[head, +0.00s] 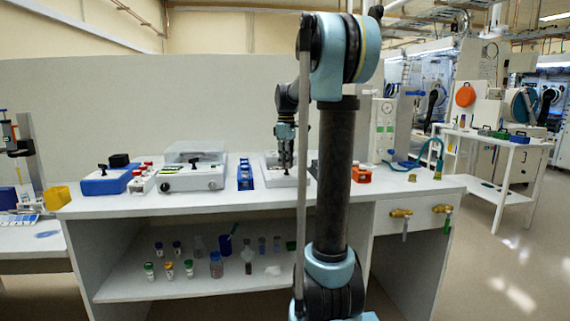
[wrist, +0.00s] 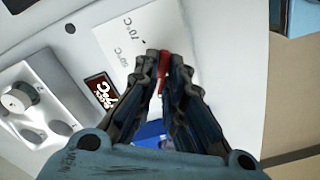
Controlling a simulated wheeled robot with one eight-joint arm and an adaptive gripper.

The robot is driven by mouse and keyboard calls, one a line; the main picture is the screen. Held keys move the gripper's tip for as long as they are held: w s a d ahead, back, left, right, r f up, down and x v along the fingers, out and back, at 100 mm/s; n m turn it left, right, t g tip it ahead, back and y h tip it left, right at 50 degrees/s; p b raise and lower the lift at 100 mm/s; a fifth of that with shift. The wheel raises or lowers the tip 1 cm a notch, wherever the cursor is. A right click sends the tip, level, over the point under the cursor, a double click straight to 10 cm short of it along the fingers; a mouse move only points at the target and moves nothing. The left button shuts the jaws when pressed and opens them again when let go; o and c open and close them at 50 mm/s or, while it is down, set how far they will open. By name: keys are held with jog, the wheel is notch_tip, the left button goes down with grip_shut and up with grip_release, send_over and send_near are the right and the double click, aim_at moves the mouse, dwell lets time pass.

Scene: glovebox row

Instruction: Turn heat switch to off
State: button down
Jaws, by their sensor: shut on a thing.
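In the wrist view my gripper (wrist: 164,60) has its fingers close together with a narrow red piece (wrist: 163,74) between the tips. The red piece looks like a small lever; most of it is hidden by the fingers, and I cannot tell which way it is set. It is in front of a white panel (wrist: 118,40) printed with temperature marks, beside a dark display (wrist: 100,88) with "°C" characters. In the head view my gripper (head: 285,165) points down over a white device (head: 275,181) on the bench; the red piece cannot be made out there.
A white unit with a round knob (wrist: 22,95) lies left in the wrist view. In the head view a blue rack (head: 245,175) and a clear-lidded device (head: 192,180) stand left of my gripper, and an orange block (head: 357,174) to its right.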

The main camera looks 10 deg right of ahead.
jog(key=shift+n, duration=1)
jog(key=c, duration=1.7)
grip_release()
jog(key=shift+r, duration=0.15)
notch_tip(320, 180, up, 12)
jog(key=shift+w+f, duration=0.1)
jog(key=shift+f, duration=0.05)
